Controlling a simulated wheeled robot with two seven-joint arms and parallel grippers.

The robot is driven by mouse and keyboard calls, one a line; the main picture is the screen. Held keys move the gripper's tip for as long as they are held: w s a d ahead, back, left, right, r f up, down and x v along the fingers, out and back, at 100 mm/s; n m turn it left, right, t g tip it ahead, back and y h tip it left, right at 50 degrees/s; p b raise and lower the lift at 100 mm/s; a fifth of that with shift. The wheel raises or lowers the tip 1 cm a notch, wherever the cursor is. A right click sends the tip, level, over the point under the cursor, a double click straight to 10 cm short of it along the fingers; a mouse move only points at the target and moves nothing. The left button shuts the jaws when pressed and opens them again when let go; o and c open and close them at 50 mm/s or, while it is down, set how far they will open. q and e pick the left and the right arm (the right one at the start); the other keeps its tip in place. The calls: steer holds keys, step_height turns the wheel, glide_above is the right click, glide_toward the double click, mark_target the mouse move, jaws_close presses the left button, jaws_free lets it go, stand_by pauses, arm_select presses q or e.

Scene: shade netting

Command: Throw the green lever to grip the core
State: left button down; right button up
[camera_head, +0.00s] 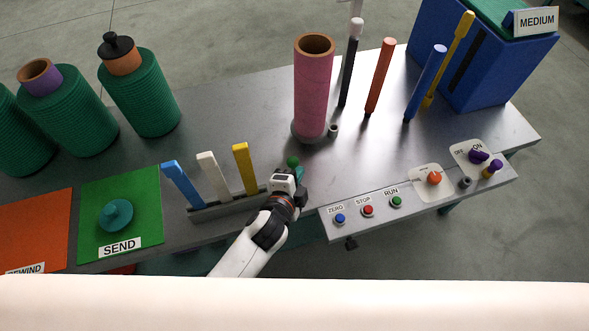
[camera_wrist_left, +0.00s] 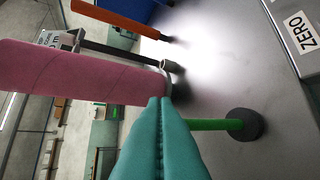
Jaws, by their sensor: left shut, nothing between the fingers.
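The green lever shows as a dark green knob (camera_head: 293,161) just past my left gripper (camera_head: 296,174) in the head view. In the left wrist view, the lever (camera_wrist_left: 222,125) is a green bar ending in a dark round piece, beside the fingertips. My left gripper (camera_wrist_left: 159,108) is shut, with its teal fingers together and nothing between them. Whether it touches the lever I cannot tell. The pink core (camera_head: 312,90) stands upright on a round base (camera_head: 300,136) behind the lever; the core also shows in the left wrist view (camera_wrist_left: 80,72). My right gripper is not in view.
Blue, white and yellow upright levers (camera_head: 244,168) stand left of my gripper. A panel (camera_head: 330,229) with ZERO, STOP and RUN buttons lies to the right. Black, orange, blue and yellow rods (camera_head: 380,78) stand behind. Green spools (camera_head: 140,95) are at left.

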mark_target(292, 160)
arm_select(q)
steer(key=shift+w+a+f, duration=0.35)
steer(key=shift+w, duration=0.2)
steer(key=w+r+p, duration=0.1)
steer(key=p, duration=0.3)
steer(key=shift+w+a+g, duration=0.15)
steer(key=shift+g, duration=0.25)
steer(key=shift+w+a+f+n+p, duration=0.1)
steer(key=shift+w+a+n+p, duration=0.05)
steer(key=shift+w+n+p, duration=0.15)
steer(key=shift+w+a+f, duration=0.25)
steer(key=shift+w+f, duration=0.15)
steer(key=shift+w, duration=0.25)
